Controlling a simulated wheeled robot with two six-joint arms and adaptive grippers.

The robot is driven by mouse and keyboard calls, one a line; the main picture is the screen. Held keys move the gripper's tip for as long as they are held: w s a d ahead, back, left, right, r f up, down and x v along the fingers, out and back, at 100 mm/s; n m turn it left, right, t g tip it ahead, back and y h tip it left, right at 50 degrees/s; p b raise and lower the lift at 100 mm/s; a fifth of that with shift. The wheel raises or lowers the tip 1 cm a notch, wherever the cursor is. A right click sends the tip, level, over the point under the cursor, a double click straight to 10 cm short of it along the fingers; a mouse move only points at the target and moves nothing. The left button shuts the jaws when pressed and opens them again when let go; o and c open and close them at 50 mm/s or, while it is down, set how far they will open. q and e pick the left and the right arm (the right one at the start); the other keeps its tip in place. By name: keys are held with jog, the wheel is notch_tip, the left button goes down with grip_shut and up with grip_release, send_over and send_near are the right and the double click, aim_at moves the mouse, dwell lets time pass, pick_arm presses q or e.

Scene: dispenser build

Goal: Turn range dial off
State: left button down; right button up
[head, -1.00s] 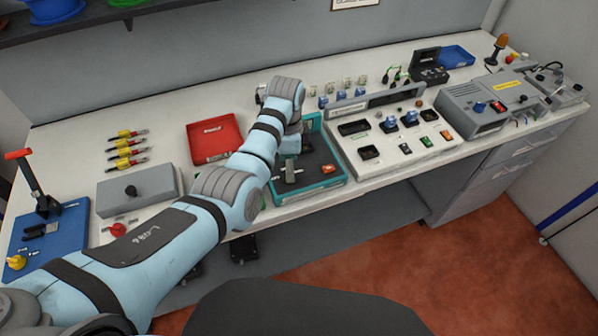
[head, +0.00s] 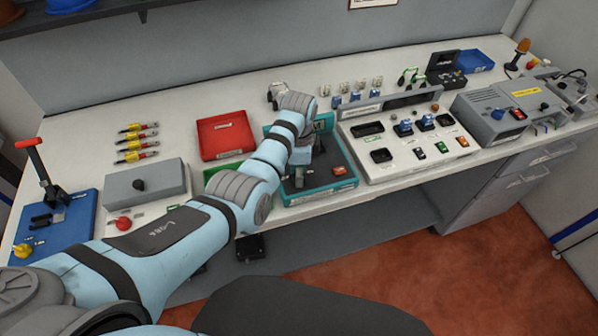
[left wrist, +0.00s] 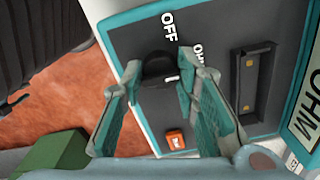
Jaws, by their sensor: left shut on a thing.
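The teal-framed meter (head: 322,189) with a dark face lies on the bench in the head view. In the left wrist view its black range dial (left wrist: 157,64) sits near the OFF and OHM labels. A white mark on the dial's edge faces the lower right, away from OFF. My left gripper (left wrist: 160,72) has its fingertips on either side of the dial and is shut on it. In the head view my left gripper (head: 299,168) reaches down over the meter, and my arm hides the dial. My right gripper is in neither view.
An orange button (left wrist: 175,139) is close below the dial, and a dark slot piece (left wrist: 247,82) is to its right. A red tray (head: 224,153) is left of the meter, and a white control panel (head: 408,165) adjoins its right side.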

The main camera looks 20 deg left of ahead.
pick_arm(q)
jog(key=shift+s, duration=0.1)
jog(key=shift+n+p, duration=0.5)
jog(key=shift+n, duration=1.3)
jog(key=n, duration=0.4)
jog(key=shift+d+f+n, duration=0.1)
jog(key=shift+n, duration=2.1)
jog(key=c, duration=1.2)
grip_release()
jog(key=shift+c, duration=0.2)
